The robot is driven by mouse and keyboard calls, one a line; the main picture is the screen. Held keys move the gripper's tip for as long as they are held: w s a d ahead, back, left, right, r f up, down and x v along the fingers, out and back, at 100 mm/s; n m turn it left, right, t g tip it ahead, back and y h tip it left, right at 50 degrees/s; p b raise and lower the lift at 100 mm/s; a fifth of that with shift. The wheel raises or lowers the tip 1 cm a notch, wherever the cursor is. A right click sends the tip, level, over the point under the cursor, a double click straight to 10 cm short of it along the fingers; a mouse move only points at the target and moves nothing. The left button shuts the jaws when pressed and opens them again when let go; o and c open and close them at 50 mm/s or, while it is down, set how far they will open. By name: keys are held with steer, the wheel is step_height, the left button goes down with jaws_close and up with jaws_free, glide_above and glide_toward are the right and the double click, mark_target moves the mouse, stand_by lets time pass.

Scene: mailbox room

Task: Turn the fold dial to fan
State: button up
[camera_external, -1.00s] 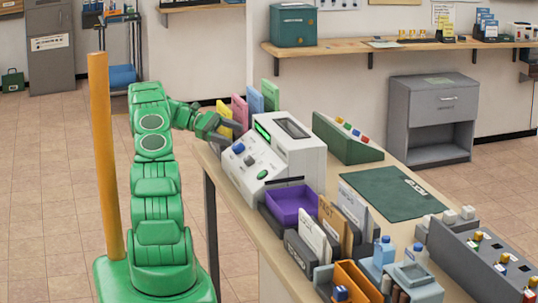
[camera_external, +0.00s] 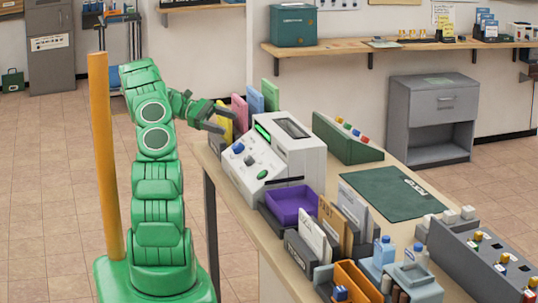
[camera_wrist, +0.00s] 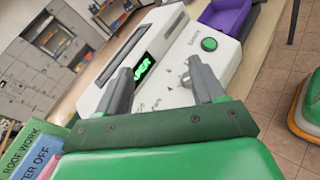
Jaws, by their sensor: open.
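The white folding machine (camera_external: 285,150) stands at the near left end of the table. Its sloped front has a green-lit display (camera_external: 263,132), a blue knob (camera_external: 238,148), a dark knob (camera_external: 250,160) and a green button (camera_external: 263,174). Which knob is the fold dial I cannot tell. My gripper (camera_external: 224,120) is open and empty, above and left of the panel, apart from it.
Coloured folders (camera_external: 254,101) stand behind the machine, close to my gripper. A purple tray (camera_external: 291,204) and upright envelopes (camera_external: 312,236) stand in front of it. A green mat (camera_external: 385,193) lies at right. An orange post (camera_external: 105,160) stands left of my arm.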

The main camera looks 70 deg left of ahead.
steer(key=s+d+r, duration=0.2)
steer(key=s+d, duration=0.1)
steer(key=d, duration=0.2)
steer(key=shift+s+d+r, duration=0.15)
steer(key=shift+s+r, duration=0.1)
steer(key=shift+r, duration=0.15)
stand_by(0.3)
steer(key=n+g+y, duration=0.6)
steer(key=n+y, duration=0.5)
steer(key=n, duration=0.9)
glide_toward(236, 145)
steer(key=shift+x, duration=4.3)
steer(key=shift+c, duration=0.4)
steer(key=c, duration=1)
